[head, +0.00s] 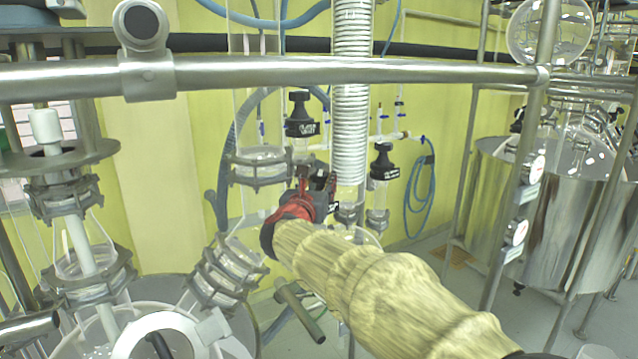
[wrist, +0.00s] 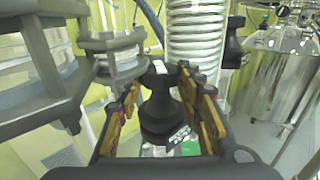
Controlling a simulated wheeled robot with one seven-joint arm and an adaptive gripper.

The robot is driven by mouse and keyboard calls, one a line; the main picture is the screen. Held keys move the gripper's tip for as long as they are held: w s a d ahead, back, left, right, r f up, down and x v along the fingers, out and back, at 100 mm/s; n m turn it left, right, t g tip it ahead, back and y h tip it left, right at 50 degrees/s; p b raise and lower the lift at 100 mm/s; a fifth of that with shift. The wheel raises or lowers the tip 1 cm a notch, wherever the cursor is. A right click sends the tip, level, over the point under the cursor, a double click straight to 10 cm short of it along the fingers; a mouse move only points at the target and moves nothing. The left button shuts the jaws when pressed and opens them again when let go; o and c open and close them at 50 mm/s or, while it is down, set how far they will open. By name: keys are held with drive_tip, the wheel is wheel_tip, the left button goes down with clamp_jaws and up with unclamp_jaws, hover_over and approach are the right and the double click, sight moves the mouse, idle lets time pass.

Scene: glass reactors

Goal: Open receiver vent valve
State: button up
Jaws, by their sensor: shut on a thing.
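My gripper (head: 318,192), black and red at the end of my sleeved arm, is in front of the white coiled condenser in the head view. In the wrist view its yellow-brown padded fingers stand on either side of a black valve knob (wrist: 161,104) with white lettering. The gripper is shut on this knob, which stands upright. A black knob (wrist: 237,44) also shows right of the fingers in the wrist view.
A metal rail (head: 400,71) crosses above my arm. The coiled condenser (head: 351,95) rises behind the gripper. Clamped glass flanges (head: 226,272) stand close on the left. A steel vessel (head: 560,210) is at the right. A blue hose (head: 418,195) hangs behind.

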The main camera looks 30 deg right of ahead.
drive_tip(key=shift+s+d+f+n+t+y+b, duration=0.1)
drive_tip(key=shift+n+t+y+b, duration=0.3)
drive_tip(key=shift+b, duration=0.8)
